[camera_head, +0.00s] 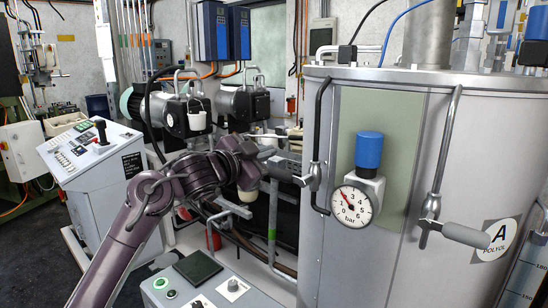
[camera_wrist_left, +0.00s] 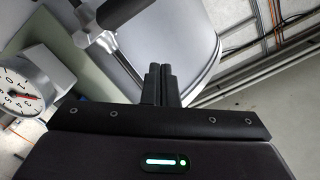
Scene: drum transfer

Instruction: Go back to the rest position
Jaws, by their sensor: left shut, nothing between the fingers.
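My left arm reaches in from the lower left in the head view, and its purple wrist ends just left of the large steel tank (camera_head: 380,120). I cannot pick out the fingertips there. In the left wrist view, my left gripper (camera_wrist_left: 161,84) has its two dark fingers together with nothing between them. A lever with a dark grip (camera_wrist_left: 92,38) and the tank wall lie beyond the fingers; I cannot judge the gap. A pressure gauge (camera_wrist_left: 27,88) is at the left of that view. My right gripper is not in view.
The tank carries a pressure gauge (camera_head: 353,204) and a right-hand lever (camera_head: 465,235). A control desk with a joystick (camera_head: 100,130) stands at the left. A grey control box (camera_head: 235,290) is at the bottom. Pumps and pipes (camera_head: 180,110) fill the space behind my arm.

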